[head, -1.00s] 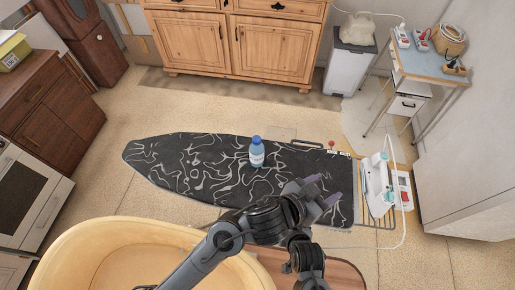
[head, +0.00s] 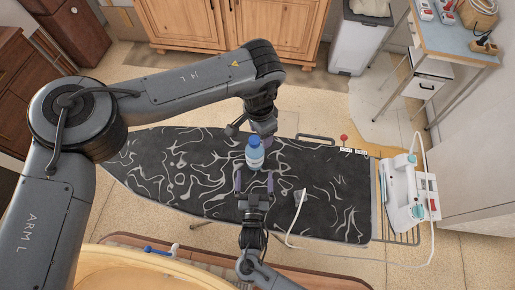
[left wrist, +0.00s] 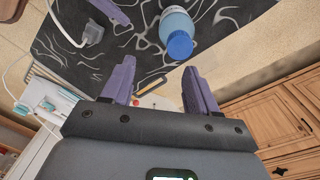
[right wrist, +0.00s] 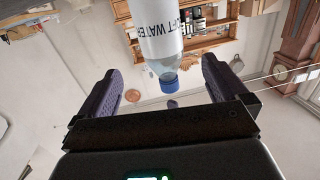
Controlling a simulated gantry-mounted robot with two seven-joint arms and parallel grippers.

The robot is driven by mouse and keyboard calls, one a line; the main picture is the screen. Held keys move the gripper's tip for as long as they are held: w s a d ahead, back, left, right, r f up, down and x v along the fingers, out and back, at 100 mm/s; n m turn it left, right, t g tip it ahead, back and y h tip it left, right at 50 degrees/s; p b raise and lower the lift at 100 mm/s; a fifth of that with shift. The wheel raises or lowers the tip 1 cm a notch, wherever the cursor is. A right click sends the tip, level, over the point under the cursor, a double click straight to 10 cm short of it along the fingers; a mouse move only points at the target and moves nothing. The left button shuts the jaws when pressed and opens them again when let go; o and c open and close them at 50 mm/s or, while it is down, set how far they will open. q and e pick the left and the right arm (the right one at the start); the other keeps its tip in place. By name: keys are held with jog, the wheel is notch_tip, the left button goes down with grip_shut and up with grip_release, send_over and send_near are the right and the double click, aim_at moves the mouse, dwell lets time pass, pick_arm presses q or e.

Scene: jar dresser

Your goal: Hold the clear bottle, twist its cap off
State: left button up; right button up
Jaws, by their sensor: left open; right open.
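The clear bottle (head: 254,160) with a blue cap (head: 254,141) stands upright on the patterned ironing board. My right gripper (head: 254,183) is open, on the near side of the bottle, its fingers pointing at it. In the right wrist view the bottle (right wrist: 158,35) appears upside down, ahead of the open fingers and not touching them. My left gripper (head: 262,128) reaches over from the left and is at the far side of the bottle, close to the cap. In the left wrist view it is open and empty, with the cap (left wrist: 180,44) beyond the fingertips.
The dark ironing board (head: 205,170) has free room left of the bottle. A white iron (head: 403,180) stands at the right end. A yellow tub (head: 125,262) is at the near left.

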aim_at(255, 150)
pick_arm(q)
jog(key=shift+w+a+r+n+y, duration=0.35)
jog(key=shift+w+a+r, duration=0.2)
jog(key=shift+w+a, duration=0.3)
jog(key=shift+a+r, duration=0.1)
jog(key=shift+a, duration=0.05)
pick_arm(e)
jog(key=shift+w, duration=0.7)
jog(key=w, duration=0.9)
jog(key=shift+w+d, duration=0.2)
jog(key=shift+w, duration=0.15)
jog(key=shift+c, duration=0.2)
